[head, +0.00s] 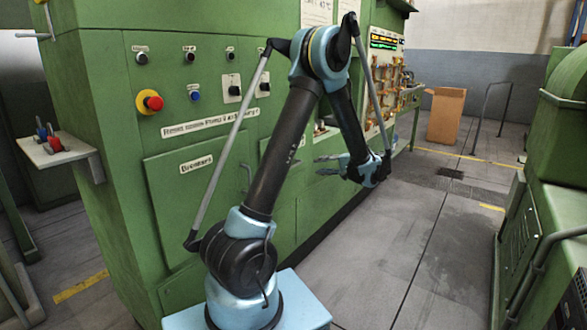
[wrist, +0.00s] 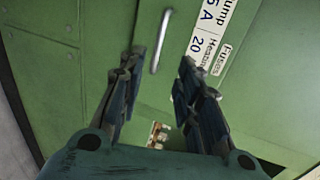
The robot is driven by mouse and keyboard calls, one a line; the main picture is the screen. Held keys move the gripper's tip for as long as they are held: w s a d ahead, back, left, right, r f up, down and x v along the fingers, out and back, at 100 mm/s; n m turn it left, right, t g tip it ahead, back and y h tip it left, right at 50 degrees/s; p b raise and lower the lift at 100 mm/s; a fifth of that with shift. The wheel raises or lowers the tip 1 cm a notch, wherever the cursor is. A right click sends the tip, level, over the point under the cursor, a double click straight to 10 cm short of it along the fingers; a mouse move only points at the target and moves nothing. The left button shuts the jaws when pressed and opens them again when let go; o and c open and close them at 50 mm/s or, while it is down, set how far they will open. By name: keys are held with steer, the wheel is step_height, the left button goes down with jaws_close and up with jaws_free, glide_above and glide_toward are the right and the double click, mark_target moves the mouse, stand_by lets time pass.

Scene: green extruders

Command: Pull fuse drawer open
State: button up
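In the wrist view a green panel front (wrist: 225,95) fills much of the picture, with a white label (wrist: 208,38) on it reading "Fuses", "Heating" and "Pump". A slim metal bar handle (wrist: 160,41) stands left of the label. My gripper (wrist: 157,68) is open and empty. Its two dark fingers point toward the panel, with the handle ahead between them and apart from both. In the head view my gripper (head: 318,165) is in front of the green cabinet. My arm hides much of the cabinet front there, and I cannot tell which panel there is the fuse drawer.
The green cabinet (head: 105,100) carries a red emergency button (head: 149,102) and a door with another handle (head: 247,177). A small shelf (head: 60,147) juts out at left. Another green machine (head: 555,200) stands at right. The grey floor (head: 385,240) between is clear.

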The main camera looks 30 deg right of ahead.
steer(key=shift+t, duration=0.3)
steer(key=x, duration=1.6)
steer(key=shift+d+f, duration=0.2)
steer(key=shift+f, duration=0.2)
